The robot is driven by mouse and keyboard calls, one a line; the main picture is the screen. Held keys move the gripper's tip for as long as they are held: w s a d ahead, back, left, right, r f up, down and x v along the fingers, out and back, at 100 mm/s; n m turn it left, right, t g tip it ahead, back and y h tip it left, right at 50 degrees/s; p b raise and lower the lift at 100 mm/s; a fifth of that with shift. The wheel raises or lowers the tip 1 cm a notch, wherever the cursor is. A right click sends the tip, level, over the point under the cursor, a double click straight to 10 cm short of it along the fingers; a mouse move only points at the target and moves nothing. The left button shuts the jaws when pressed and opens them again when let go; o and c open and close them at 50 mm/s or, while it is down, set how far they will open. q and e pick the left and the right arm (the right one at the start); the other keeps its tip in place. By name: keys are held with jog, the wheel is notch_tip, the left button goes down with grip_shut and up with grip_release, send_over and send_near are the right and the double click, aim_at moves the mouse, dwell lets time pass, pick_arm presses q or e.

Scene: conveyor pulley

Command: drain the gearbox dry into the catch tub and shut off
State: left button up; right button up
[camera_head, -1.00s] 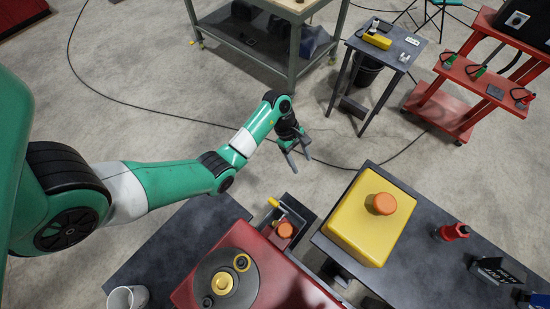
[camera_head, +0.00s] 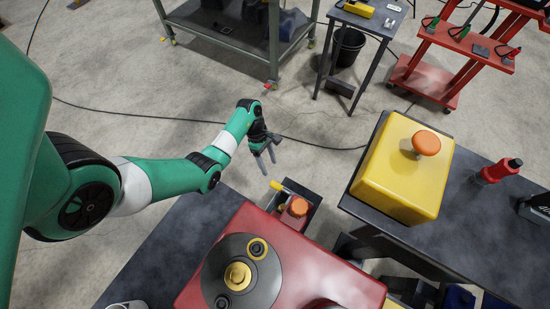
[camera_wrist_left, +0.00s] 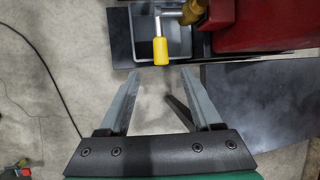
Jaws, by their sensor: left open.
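The red gearbox (camera_head: 330,262) stands at the bottom middle of the head view. A valve with a yellow-tipped lever (camera_head: 277,186) and an orange cap (camera_head: 298,206) are at its far side. In the left wrist view the yellow lever grip (camera_wrist_left: 161,50) sticks out over the grey catch tub (camera_wrist_left: 178,46), beside a brass fitting (camera_wrist_left: 192,11) at the red gearbox (camera_wrist_left: 260,22). My left gripper (camera_head: 265,157) is open and empty, just short of the lever, not touching it. Any oil flow or level in the tub cannot be made out. My right gripper is not in view.
A yellow container (camera_head: 395,170) with an orange cap stands on the dark table at right, near a red bottle (camera_head: 497,171). A green-grey workbench (camera_head: 235,45), a small side table and a red cart (camera_head: 465,45) are farther back. Open floor surrounds my left gripper.

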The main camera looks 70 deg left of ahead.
aim_at(275, 184)
pick_arm(q)
jog(key=b+x, duration=0.4)
jog(key=x, duration=0.6)
jog(key=shift+d+f, duration=0.15)
jog(key=shift+f, duration=0.15)
grip_shut()
jog(key=shift+r, duration=0.1)
dwell(0.7)
